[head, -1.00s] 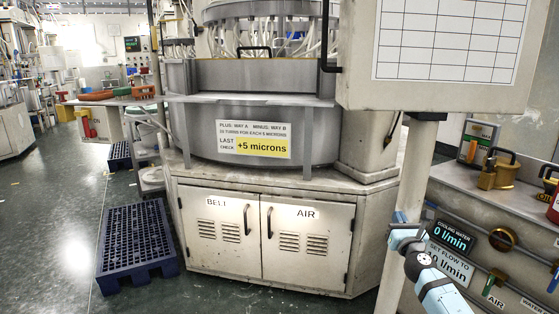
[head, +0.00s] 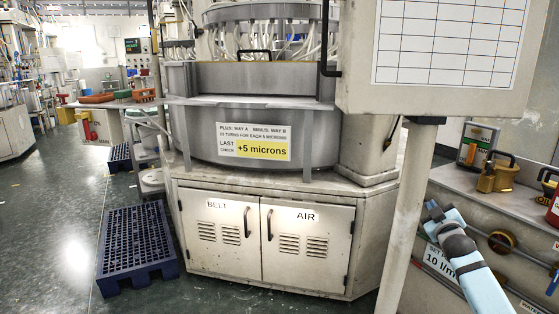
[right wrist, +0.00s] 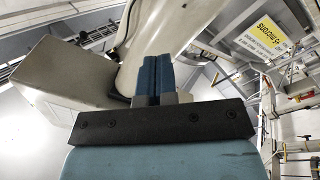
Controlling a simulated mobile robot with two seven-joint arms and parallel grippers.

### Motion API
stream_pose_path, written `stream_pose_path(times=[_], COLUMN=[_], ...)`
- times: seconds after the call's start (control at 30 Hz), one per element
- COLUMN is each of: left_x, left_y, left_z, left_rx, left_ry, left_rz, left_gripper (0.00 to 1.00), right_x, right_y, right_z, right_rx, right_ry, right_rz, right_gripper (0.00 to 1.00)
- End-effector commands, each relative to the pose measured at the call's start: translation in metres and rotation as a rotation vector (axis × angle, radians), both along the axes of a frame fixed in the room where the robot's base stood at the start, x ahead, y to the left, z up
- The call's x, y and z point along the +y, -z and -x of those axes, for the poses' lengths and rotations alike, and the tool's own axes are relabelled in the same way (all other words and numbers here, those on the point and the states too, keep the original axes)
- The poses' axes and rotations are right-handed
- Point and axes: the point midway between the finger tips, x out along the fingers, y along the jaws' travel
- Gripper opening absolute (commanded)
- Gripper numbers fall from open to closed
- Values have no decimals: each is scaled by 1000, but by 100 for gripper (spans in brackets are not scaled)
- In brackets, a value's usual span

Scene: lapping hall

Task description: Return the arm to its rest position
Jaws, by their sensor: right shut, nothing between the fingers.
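My right arm, light blue with a dark joint, comes in from the lower right of the head view. Its gripper (head: 432,208) is at the top end of the arm, small in the picture, in front of the right-hand bench and just right of the pale post. In the right wrist view the two blue fingers (right wrist: 151,76) stand side by side, pressed together and empty. My left gripper is not in view.
The pale post (head: 408,210) stands close left of my right gripper, under the large panel box (head: 440,100). A label reading 10 l/min (head: 438,265) is partly hidden. Open floor lies at left, beside a blue pallet (head: 137,245).

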Motion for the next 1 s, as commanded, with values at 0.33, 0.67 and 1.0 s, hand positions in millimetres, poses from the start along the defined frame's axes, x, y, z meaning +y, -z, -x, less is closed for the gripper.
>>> stream_pose_path(times=[0.33, 0.67, 1.0], left_x=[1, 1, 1], left_y=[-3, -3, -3], left_z=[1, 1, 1], left_rx=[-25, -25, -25], left_ry=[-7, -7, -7], left_rz=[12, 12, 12], left_gripper=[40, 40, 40], right_x=[61, 190, 297], right_y=[38, 94, 77], right_z=[38, 170, 356], right_rx=[26, 104, 153], right_ry=[-187, -388, -588], right_rz=[-521, -565, -741], right_gripper=[0, 0, 0])
